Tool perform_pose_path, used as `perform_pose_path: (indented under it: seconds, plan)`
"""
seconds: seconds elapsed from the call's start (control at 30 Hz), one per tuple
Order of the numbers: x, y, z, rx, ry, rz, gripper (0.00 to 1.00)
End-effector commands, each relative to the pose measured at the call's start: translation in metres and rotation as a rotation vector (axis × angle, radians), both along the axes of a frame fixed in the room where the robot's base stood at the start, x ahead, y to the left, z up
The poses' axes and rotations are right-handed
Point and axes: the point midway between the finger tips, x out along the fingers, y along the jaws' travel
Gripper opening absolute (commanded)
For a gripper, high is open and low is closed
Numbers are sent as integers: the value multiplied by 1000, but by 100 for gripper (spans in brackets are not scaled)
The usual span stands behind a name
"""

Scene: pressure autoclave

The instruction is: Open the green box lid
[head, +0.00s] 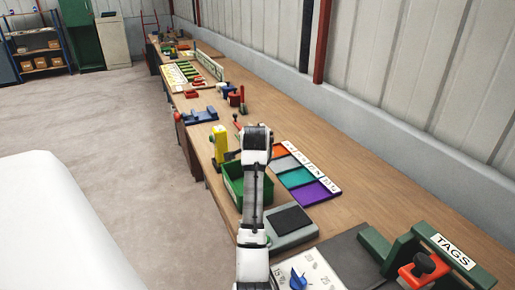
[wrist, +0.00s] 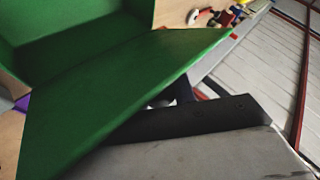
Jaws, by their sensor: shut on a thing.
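The green box (head: 234,178) stands on the bench near its front edge in the head view, partly hidden by my arm. In the wrist view its green walls (wrist: 65,35) show at the upper left, around a dark recess. A flat green panel, the lid (wrist: 125,85), slants across the wrist view, tilted and apart from the recess along part of its length. My gripper (wrist: 170,108) shows a dark finger against the panel's lower right edge, shut on it. The other finger is hidden. In the head view my arm hides the gripper.
A yellow tool (head: 219,140) stands just behind the box. A colored sorting tray (head: 318,192) lies to its right, and a grey scale (head: 290,232) in front. Open floor (head: 110,120) lies left of the bench.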

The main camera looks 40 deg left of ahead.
Motion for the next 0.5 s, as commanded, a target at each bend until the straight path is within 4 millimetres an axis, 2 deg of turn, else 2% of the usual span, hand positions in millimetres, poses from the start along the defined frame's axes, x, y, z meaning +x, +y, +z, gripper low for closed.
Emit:
perform_pose_path:
  seconds: [0.03,0.5]
  plan:
    - [5,1,7,18,39,-1,0]
    - [36,-8,-1,173,414,-1,0]
